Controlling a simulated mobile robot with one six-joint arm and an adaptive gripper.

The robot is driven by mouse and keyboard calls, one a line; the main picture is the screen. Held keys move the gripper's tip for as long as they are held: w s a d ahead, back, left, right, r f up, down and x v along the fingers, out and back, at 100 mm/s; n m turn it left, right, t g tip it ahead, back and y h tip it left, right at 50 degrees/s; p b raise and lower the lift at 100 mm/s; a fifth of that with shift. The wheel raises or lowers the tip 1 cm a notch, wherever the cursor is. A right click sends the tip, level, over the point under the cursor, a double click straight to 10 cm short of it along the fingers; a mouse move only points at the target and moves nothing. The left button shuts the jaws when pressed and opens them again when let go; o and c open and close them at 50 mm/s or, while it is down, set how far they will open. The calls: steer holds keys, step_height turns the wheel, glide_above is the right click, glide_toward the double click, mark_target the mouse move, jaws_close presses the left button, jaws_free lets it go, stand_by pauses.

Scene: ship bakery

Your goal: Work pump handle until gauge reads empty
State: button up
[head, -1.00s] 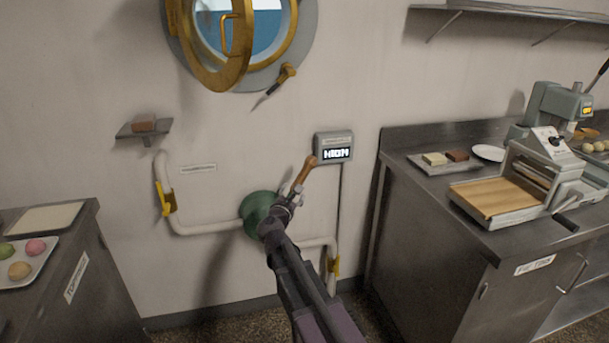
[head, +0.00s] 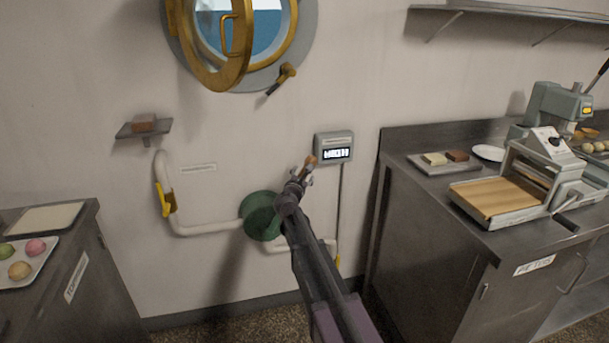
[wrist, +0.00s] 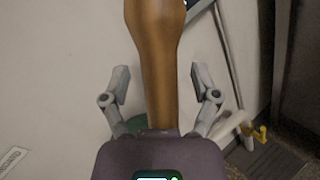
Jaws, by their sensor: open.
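The green round pump body (head: 258,215) is on the wall, with white pipes joining it on both sides. The brown pump handle (head: 309,161) shows just past my gripper (head: 304,172) in the head view; its lower part is hidden by my arm. In the wrist view the handle (wrist: 156,60) runs between the two fingers of my gripper (wrist: 159,82). The fingers are open, with a gap on each side of the handle. The grey gauge (head: 334,147) is on the wall to the upper right of the pump, its lit display too small to read.
A yellow pipe lever (head: 166,201) is on the left pipe. A small wall shelf (head: 142,131) holds a brown block. An open brass porthole (head: 225,40) is above. Steel counters stand left (head: 88,232) and right (head: 425,232); wall between is mostly clear.

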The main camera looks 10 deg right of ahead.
steer(key=shift+w+d, duration=0.1)
steer(key=shift+w, duration=0.1)
steer(key=shift+c, duration=0.3)
jaws_close()
steer(key=shift+a+r+n, duration=0.3)
steer(key=shift+a+r, duration=0.1)
steer(key=shift+a, duration=0.4)
steer(key=s+a+n+t+y+b, duration=0.1)
steer(key=a+n+t+b, duration=0.2)
steer(key=a, duration=1)
steer(key=s+a+f+n+t+y+b, duration=0.1)
steer(key=a+n+b, duration=0.4)
steer(key=a+n, duration=0.5)
steer(key=a+t+y, duration=0.1)
steer(key=a+t, duration=0.1)
steer(key=a, duration=0.1)
steer(key=shift+s+a+n+t+b, duration=0.25)
steer(key=shift+n+t+b, duration=0.05)
